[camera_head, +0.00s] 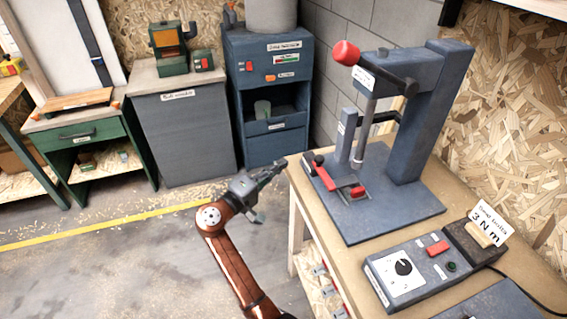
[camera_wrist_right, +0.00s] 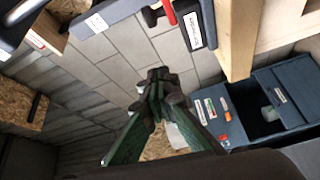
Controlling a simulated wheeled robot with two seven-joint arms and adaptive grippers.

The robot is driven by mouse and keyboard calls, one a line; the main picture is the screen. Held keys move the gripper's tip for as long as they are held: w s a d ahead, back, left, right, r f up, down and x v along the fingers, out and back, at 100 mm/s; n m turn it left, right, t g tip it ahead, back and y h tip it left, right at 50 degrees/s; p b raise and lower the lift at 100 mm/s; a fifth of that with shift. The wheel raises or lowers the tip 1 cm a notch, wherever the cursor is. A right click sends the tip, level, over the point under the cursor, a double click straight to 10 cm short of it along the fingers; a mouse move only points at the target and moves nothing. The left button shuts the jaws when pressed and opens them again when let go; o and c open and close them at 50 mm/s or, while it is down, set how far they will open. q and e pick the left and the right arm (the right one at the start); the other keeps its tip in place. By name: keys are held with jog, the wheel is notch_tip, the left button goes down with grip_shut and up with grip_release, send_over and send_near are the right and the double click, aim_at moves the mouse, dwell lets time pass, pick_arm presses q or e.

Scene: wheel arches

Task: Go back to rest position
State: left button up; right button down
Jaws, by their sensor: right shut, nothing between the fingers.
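My right gripper (camera_head: 262,183) is at the end of a brown-red arm in the middle of the head view. It is in the air beside the left edge of the wooden workbench (camera_head: 296,186), and its fingers point up and to the right. In the right wrist view the same gripper (camera_wrist_right: 158,76) shows with its greenish fingers brought together at the tips. It is shut and nothing is held in it. My left gripper is in neither view.
A grey press (camera_head: 408,130) with a red-knobbed lever stands on the workbench. A control box (camera_head: 410,272) lies in front of it. A blue cabinet (camera_head: 268,105), a grey cabinet (camera_head: 185,130) and a green drawer table (camera_head: 85,135) stand behind. The floor (camera_head: 120,260) left of my arm is clear.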

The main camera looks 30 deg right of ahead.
jog(key=shift+d, duration=0.25)
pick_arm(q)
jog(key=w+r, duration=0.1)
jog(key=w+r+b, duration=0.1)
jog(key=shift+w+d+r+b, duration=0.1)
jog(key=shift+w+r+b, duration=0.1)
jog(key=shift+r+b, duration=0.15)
pick_arm(e)
jog(key=d, duration=0.3)
jog(key=s+d, duration=0.1)
jog(key=d, duration=0.5)
jog(key=shift+s+d, duration=0.15)
jog(key=shift+s, duration=0.1)
